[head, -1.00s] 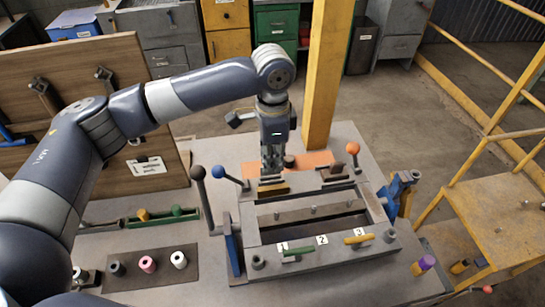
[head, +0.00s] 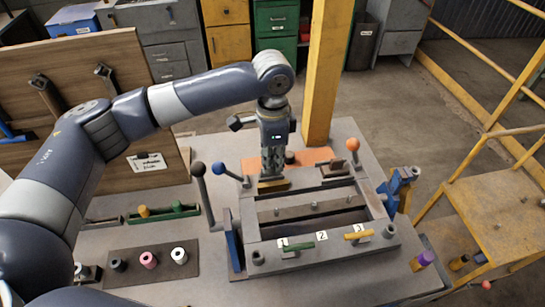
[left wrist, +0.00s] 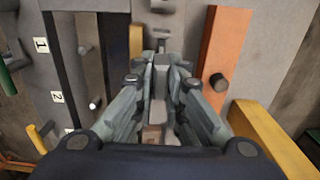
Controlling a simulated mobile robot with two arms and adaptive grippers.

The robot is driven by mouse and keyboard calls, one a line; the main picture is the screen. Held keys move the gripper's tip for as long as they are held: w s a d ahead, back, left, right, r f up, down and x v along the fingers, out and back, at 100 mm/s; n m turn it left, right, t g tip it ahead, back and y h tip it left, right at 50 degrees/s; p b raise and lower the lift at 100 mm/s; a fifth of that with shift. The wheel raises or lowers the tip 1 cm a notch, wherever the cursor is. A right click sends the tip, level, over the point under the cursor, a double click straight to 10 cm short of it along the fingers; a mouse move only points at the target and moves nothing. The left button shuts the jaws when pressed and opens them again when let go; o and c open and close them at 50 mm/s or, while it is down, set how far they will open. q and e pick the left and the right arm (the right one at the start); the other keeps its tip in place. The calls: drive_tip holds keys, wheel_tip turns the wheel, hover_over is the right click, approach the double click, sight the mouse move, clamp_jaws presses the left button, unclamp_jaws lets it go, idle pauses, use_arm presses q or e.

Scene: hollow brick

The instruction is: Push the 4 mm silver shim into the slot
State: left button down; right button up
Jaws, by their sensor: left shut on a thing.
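My left gripper (head: 272,170) points down at the far left part of the grey mould frame (head: 247,215), close behind a gold-coloured block (head: 272,186) on its rim. In the left wrist view its fingers (left wrist: 160,70) are closed around a narrow grey piece (left wrist: 160,82), with a brownish block below it in the picture. I cannot tell for sure that this piece is the silver shim, and the fingers hide the slot. A green bar (head: 300,246) and a yellow bar (head: 358,236) lie on the front rim by number labels. My right gripper is not in view.
An orange plate (head: 318,155) lies behind the frame. Levers with a blue knob (head: 218,168) and an orange knob (head: 353,144) stand on either side. A dark mat (head: 125,268) with several spools lies at left. A yellow post (head: 324,75) rises behind.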

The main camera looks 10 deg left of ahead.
use_arm(q)
drive_tip(key=shift+f, duration=0.75)
idle(0.3)
drive_tip(key=c, duration=1.6)
unclamp_jaws()
drive_tip(key=shift+r, duration=0.1)
wheel_tip(320, 180, up, 12)
drive_tip(key=shift+f, duration=0.1)
